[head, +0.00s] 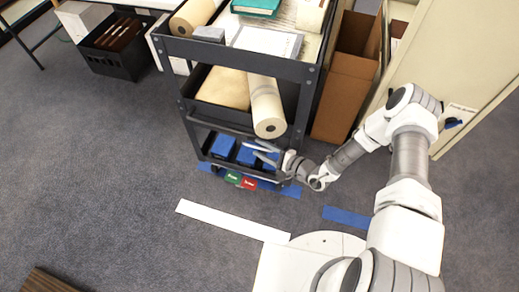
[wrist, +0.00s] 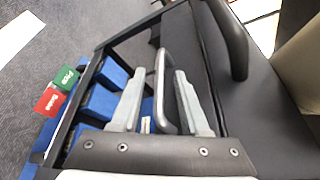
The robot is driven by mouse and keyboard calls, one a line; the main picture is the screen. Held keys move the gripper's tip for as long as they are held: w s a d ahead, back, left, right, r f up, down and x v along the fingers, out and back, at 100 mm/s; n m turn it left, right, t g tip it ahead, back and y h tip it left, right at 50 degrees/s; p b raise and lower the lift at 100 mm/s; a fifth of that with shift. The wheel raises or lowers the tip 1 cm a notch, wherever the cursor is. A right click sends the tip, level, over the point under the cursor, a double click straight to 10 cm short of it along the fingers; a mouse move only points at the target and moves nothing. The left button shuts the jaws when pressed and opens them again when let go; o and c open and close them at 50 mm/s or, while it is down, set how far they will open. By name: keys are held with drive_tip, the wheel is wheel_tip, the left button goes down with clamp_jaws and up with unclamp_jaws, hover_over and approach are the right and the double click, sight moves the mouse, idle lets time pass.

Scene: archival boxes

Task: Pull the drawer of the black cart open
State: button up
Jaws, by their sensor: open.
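The black cart (head: 312,75) stands upright ahead of me, its open shelves loaded. My gripper (head: 265,151) is at the cart's lower front, above the low level that holds blue boxes (head: 246,154). In the wrist view my gripper (wrist: 159,72) is open, with one finger on each side of a grey bar handle (wrist: 160,95). A gap shows between the bar and the right finger; contact with the left one is unclear. A dark panel (wrist: 265,110) lies right of the fingers. How far the drawer is out cannot be told.
A dark curved rail (wrist: 232,40) crosses near the fingers. A paper roll (head: 266,105) juts out above my gripper. Green (head: 233,178) and red (head: 250,183) labels lie at the cart's foot. A brown box (head: 345,90) stands right.

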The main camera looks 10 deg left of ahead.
drive_tip(key=shift+w+a+f, duration=0.1)
drive_tip(key=shift+w+a, duration=0.1)
drive_tip(key=shift+a, duration=0.2)
drive_tip(key=shift+c, duration=0.2)
clamp_jaws()
idle(1.1)
